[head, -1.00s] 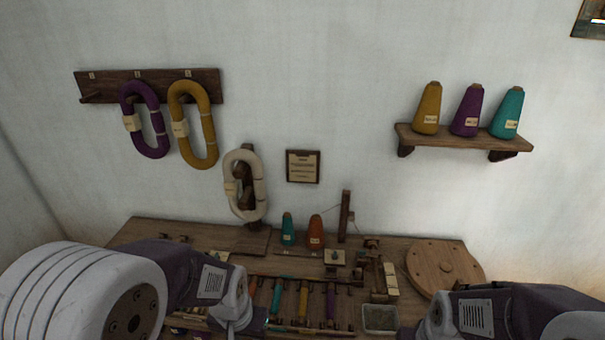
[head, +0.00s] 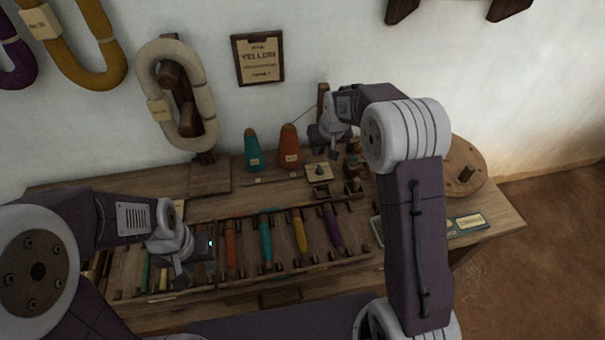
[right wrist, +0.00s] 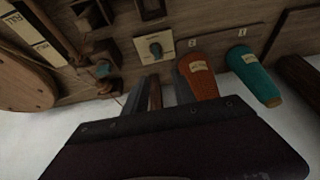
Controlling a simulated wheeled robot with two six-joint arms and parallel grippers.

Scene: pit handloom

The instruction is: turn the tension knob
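A small dark knob (head: 320,169) sits on a cream plate on the bench, right of the orange cone. In the right wrist view this knob (right wrist: 155,48) stands upright from its plate, beyond my fingertips. Another small rounded teal-grey piece (right wrist: 103,69) shows left of it, at a dark wooden fitting. My right gripper (head: 332,148) is above the back of the bench, near the knob and apart from it. In the right wrist view its two grey fingers (right wrist: 160,88) look spread, with a brown post showing between them. My left gripper (head: 180,275) hangs over the bobbin rack; its finger gap is unclear.
An orange cone (head: 289,146) and a teal cone (head: 252,150) stand close left of the knob. The rack holds several coloured bobbins (head: 266,236). A round wooden disc (head: 466,168) lies at the right. A cream skein (head: 157,105) hangs at the wall.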

